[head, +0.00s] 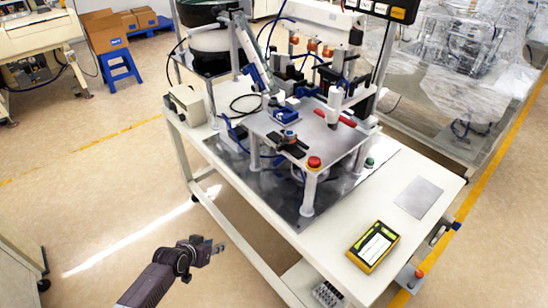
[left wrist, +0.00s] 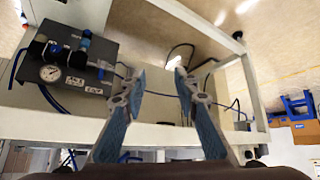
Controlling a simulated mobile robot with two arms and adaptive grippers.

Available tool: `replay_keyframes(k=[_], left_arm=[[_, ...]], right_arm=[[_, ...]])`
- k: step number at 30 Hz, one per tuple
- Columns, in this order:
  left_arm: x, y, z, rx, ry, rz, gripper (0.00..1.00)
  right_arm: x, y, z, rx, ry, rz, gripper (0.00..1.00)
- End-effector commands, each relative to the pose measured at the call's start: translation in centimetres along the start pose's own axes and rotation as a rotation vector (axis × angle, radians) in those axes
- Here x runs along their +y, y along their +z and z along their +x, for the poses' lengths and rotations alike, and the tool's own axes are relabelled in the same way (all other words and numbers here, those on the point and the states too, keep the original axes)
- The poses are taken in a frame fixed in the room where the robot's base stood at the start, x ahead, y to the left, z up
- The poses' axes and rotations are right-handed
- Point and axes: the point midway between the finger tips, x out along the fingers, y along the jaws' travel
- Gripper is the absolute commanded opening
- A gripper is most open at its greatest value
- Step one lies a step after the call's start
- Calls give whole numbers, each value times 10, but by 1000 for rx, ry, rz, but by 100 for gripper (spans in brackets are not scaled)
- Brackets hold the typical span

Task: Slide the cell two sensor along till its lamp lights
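The assembly station (head: 300,135) stands on a white table, with a raised metal plate, blue blocks and cables. I cannot tell which small part on it is the cell two sensor, or make out its lamp. My left gripper (head: 220,248) hangs in front of the table's left side, apart from the station and empty. In the left wrist view its two fingers (left wrist: 160,75) stand apart, with nothing between them. My right gripper is in neither view.
A bowl feeder (head: 208,42) stands at the table's back left. A red button (head: 314,162) sits at the plate's front corner. A yellow-black handheld device (head: 373,246) and a grey plate (head: 419,197) lie on the table's right part. A gauge unit (left wrist: 72,62) shows in the wrist view.

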Motion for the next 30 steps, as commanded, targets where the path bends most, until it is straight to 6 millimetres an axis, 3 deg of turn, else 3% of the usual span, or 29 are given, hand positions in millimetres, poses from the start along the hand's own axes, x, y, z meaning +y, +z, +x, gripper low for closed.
replay_keyframes(k=[1, 3, 6, 9, 13, 17, 20, 30], left_arm=[[3, -62, -2, 84, 36, 25, 28], [18, -137, -23, 176, 101, 63, 28], [51, -225, -70, 290, 207, 144, 28], [91, -281, -124, 371, 310, 244, 28], [128, -308, -176, 420, 399, 345, 28], [145, -316, -198, 434, 436, 389, 28], [152, -321, -195, 435, 444, 392, 28], [176, -338, -152, 436, 442, 388, 28]], right_arm=[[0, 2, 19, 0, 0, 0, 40], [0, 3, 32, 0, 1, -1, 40], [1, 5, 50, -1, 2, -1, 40], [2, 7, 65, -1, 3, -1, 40], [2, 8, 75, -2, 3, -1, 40], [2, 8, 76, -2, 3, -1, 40], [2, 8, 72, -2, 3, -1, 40], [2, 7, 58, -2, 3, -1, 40]])
